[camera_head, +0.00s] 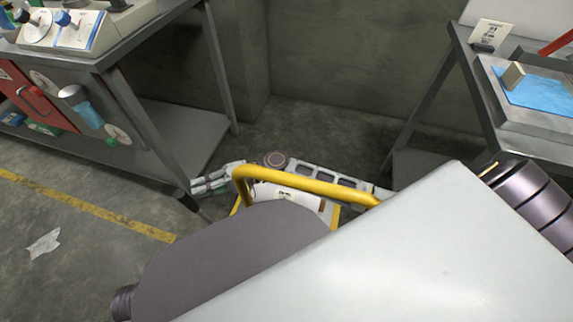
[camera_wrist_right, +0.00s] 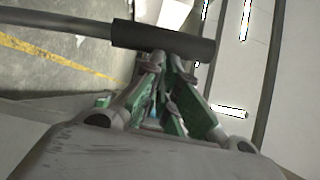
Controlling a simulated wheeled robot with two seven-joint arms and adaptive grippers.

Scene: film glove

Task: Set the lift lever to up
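A dark cylindrical grip on a thin grey rod, which looks like the lift lever (camera_wrist_right: 165,38), crosses the top of the right wrist view. My right gripper (camera_wrist_right: 165,62) points at this grip, its fingertips close together at the lower edge. I cannot tell whether they touch it or hold it. In the head view, my right gripper (camera_head: 205,184) is small, low beside a yellow tubular frame (camera_head: 310,184), with its fingers toward the left. The lever cannot be made out there. My left gripper is not in view.
A workbench (camera_head: 160,125) with tools stands at the left, close to my right gripper. Another table (camera_head: 480,85) with a blue cloth (camera_head: 540,92) stands at the right. A scrap (camera_head: 43,244) lies on the floor near a yellow line (camera_head: 90,206). Open floor lies at the left.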

